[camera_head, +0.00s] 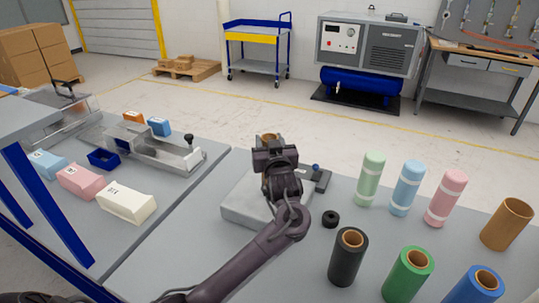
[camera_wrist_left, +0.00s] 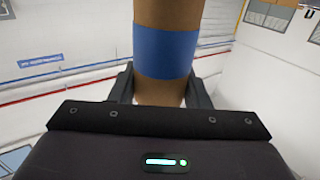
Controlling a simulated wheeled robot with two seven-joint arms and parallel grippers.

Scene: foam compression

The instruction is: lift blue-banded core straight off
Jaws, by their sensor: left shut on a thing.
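The blue-banded core (camera_wrist_left: 160,100) is a brown cardboard tube with a wide blue band (camera_wrist_left: 166,50), upright in the left wrist view. My left gripper (camera_wrist_left: 161,86) is shut on it just below the band, one finger on each side. In the head view, my left gripper (camera_head: 275,156) hides most of the core, and only a little brown (camera_head: 267,137) shows above it. The gripper is over a low grey machine box (camera_head: 240,203). I cannot tell whether the core's lower end touches anything. My right gripper is not in view.
Green, blue and pink wrapped rolls (camera_head: 408,187) stand to the right, with a bare brown core (camera_head: 507,224). Black, green and blue rolls (camera_head: 348,257) stand nearer. A black ring (camera_head: 330,219) lies beside the grey box. Foam blocks (camera_head: 126,203) lie on the left table.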

